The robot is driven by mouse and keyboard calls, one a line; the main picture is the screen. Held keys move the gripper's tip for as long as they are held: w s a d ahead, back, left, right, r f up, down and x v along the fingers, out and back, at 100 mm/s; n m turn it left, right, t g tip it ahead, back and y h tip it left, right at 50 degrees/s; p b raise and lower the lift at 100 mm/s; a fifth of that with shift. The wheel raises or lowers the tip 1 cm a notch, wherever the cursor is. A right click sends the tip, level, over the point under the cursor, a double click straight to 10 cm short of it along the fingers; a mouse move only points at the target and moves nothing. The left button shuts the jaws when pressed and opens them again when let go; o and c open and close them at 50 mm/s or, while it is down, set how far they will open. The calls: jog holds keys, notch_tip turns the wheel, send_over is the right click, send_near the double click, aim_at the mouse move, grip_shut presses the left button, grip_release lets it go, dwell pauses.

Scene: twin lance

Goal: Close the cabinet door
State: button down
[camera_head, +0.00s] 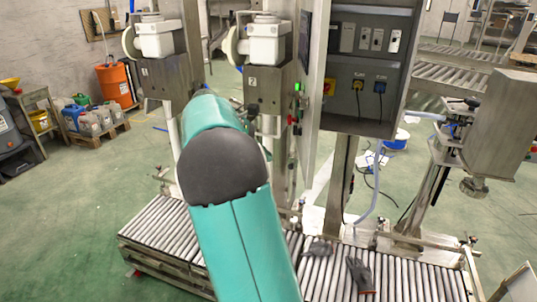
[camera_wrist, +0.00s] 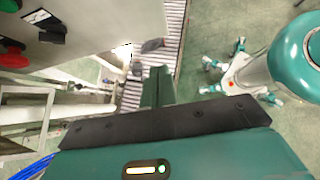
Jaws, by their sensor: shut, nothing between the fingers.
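The grey cabinet (camera_head: 368,75) stands right of centre in the head view, its inside with sockets and switches exposed. Its door (camera_head: 314,75) is open and seen nearly edge-on at the cabinet's left side, with a green light and red knobs along it. In the wrist view, a pale panel (camera_wrist: 105,25) with red, green and black knobs fills the upper left; it looks like the door's outer face. My gripper (camera_wrist: 158,78) is shut and empty, close beside the panel's right edge; contact cannot be told. In the head view my arm hides the gripper.
A roller conveyor (camera_head: 330,280) runs below the cabinet, with dark gloves (camera_head: 360,274) on it. Two white-headed machine units (camera_head: 265,42) stand left of the door. A metal box on a stand (camera_head: 500,120) is at right. Green floor is open at left.

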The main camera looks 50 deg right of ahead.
aim_at(305, 177)
jog(key=x, duration=0.3)
jog(key=r+x, duration=0.1)
jog(key=x, duration=0.2)
jog(key=s+d+x, duration=0.1)
jog(key=x, duration=0.2)
jog(key=shift+s+d, duration=0.1)
jog(key=shift+s, duration=0.2)
jog(key=shift+s+d, duration=0.25)
jog(key=shift+d, duration=0.05)
